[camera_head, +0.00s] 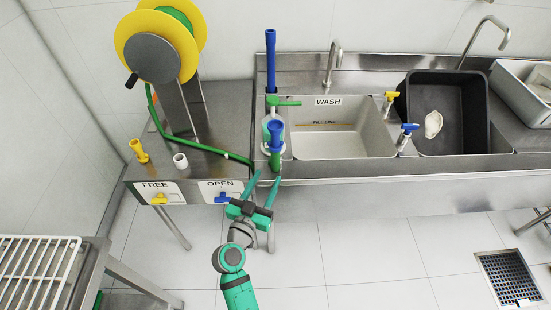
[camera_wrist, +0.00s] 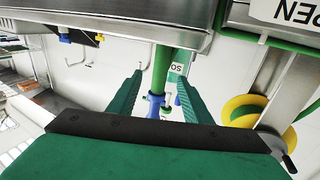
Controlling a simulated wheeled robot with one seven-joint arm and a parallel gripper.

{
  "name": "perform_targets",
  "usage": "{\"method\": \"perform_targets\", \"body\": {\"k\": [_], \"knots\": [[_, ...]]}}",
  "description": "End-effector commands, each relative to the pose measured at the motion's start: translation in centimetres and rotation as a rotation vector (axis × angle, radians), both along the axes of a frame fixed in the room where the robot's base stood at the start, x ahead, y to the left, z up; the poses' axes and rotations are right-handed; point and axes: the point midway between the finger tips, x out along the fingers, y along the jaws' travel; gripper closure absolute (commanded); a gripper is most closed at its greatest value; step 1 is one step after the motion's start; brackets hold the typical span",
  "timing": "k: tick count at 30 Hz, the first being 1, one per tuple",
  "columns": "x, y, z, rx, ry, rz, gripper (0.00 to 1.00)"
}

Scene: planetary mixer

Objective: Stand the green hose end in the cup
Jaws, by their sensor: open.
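The green hose (camera_head: 153,108) comes off the yellow reel and runs across the steel counter toward the sink's left edge. A green upright piece with a blue end (camera_head: 276,135) stands there; its joining to the hose is unclear. It also shows in the wrist view, with a green length (camera_wrist: 163,70) and a blue end (camera_wrist: 156,104) between the fingers in the picture. My gripper (camera_head: 262,187) is open in front of the counter edge, and no contact shows. A small white open-topped piece (camera_head: 180,161) stands on the counter; I cannot tell whether it is the cup.
A yellow fitting (camera_head: 139,150) stands left on the counter, above the FREE and OPEN labels. A blue upright pipe (camera_head: 271,60) rises behind the sink corner. The WASH basin (camera_head: 330,145) lies to the right, then a dark basin (camera_head: 450,135). A wire rack (camera_head: 38,270) is at lower left.

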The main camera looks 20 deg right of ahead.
Motion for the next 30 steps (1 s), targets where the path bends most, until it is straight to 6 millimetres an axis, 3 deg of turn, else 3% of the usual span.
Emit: {"method": "perform_targets", "body": {"k": [21,30], "knots": [[7.0,-5.4,-0.2,0.001,0.0,0.0,0.55],[7.5,-5.8,-0.2,0.001,0.001,0.002,0.55]]}}
